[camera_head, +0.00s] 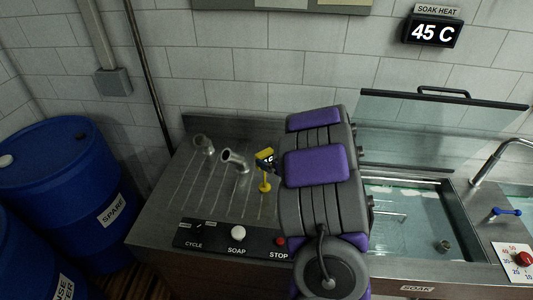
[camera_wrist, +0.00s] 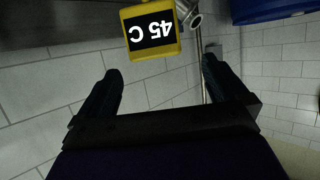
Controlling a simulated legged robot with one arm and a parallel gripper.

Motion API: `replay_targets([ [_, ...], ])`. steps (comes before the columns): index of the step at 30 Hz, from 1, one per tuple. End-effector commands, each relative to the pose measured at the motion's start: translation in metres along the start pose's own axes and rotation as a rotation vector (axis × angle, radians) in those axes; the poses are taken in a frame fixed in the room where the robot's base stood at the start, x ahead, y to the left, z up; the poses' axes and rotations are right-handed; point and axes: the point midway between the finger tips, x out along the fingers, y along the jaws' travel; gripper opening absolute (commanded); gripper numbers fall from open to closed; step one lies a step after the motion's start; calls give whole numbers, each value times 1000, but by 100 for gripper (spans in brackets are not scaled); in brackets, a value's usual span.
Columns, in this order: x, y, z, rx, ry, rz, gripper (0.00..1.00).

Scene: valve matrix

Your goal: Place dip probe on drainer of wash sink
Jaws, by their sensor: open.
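The dip probe (camera_head: 265,157) has a yellow head with a dark display and a lower yellow part. In the head view it is over the grooved drainer (camera_head: 220,207), just left of my arm. I cannot tell exactly how it rests there. In the wrist view the probe's yellow head (camera_wrist: 151,29) shows an upside-down "45 C". My gripper (camera_wrist: 160,68) is open, its two dark fingers spread wide. The probe head is beyond the fingertips, with nothing between them. In the head view my arm hides most of the gripper and the right part of the drainer.
Two metal pipe elbows (camera_head: 235,159) stand on the drainer left of the probe. A control panel (camera_head: 233,240) runs along the front edge. The water-filled soak basin (camera_head: 405,215) with a raised glass lid (camera_head: 430,125) is to the right. Blue drums (camera_head: 70,180) stand left.

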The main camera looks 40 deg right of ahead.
Motion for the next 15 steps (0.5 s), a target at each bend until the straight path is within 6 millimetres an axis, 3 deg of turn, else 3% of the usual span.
replay_targets([
  [6, -28, 2, 1, 1, -4, 1, 100],
  [15, -32, 3, -1, -9, -13, 12, 100],
])
